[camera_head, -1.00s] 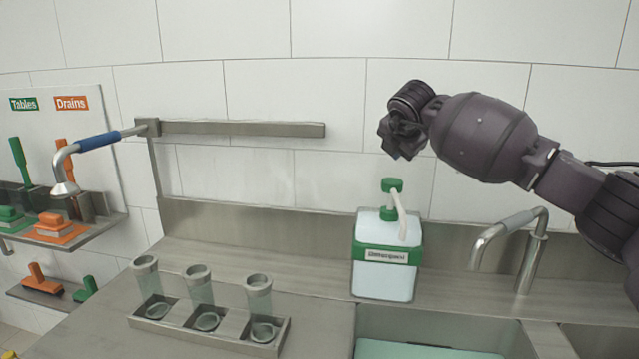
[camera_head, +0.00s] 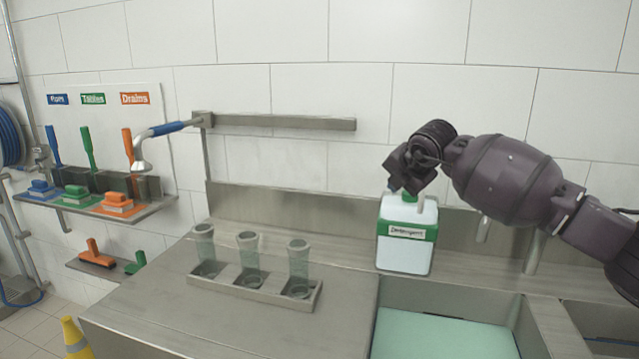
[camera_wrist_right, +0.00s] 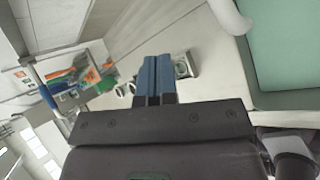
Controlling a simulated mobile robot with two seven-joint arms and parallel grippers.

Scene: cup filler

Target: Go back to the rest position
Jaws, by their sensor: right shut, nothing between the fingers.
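My right arm comes in from the right in the head view. Its gripper (camera_head: 400,186) overlaps the pump top of the white detergent bottle (camera_head: 404,254) with its green band. Most of the pump is hidden, and I cannot tell whether they touch. In the right wrist view the two blue fingers (camera_wrist_right: 157,77) are pressed together with nothing between them. My left gripper is in neither view.
Three clear cups (camera_head: 249,257) stand in a steel holder (camera_head: 236,292) on the counter (camera_head: 150,300). A sink with a green bottom (camera_head: 445,335) and a tap (camera_head: 533,250) lie right. A brush shelf (camera_head: 160,207) and yellow cone (camera_head: 74,338) are at left.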

